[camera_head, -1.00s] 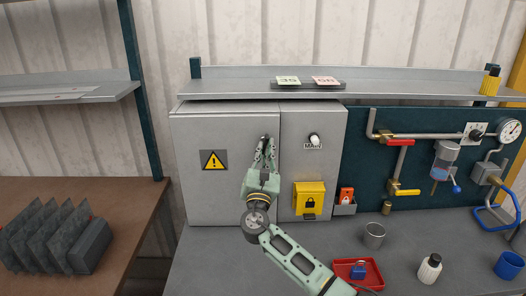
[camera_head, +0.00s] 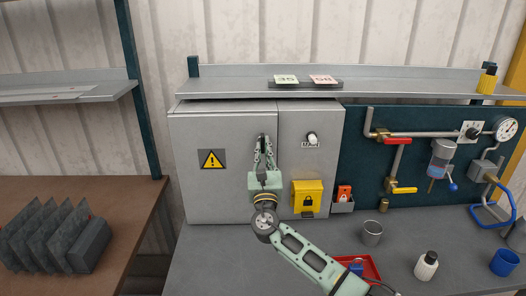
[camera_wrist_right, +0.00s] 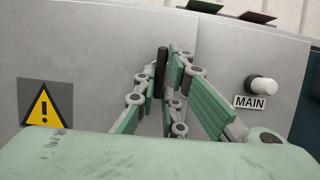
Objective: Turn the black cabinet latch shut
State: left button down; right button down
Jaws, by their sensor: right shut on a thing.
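The black latch (camera_wrist_right: 162,68) stands upright on the grey cabinet door (camera_head: 225,135), near the door's right edge. My right gripper (camera_head: 263,148) reaches up to it from below. In the right wrist view its green and grey fingers (camera_wrist_right: 163,80) are on both sides of the latch, closed on it. My left gripper is not in view.
A narrower panel to the right bears the white MAIN knob (camera_head: 312,137) and a yellow lock box (camera_head: 307,196). A shelf (camera_head: 340,90) runs above the cabinet. A red tray (camera_head: 372,268) and a metal cup (camera_head: 372,232) are on the grey bench (camera_head: 210,262).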

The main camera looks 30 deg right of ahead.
jog(key=c, duration=1.8)
grip_release()
jog(key=shift+c, duration=0.2)
jog(key=v, duration=1.2)
jog(key=shift+f, duration=0.1)
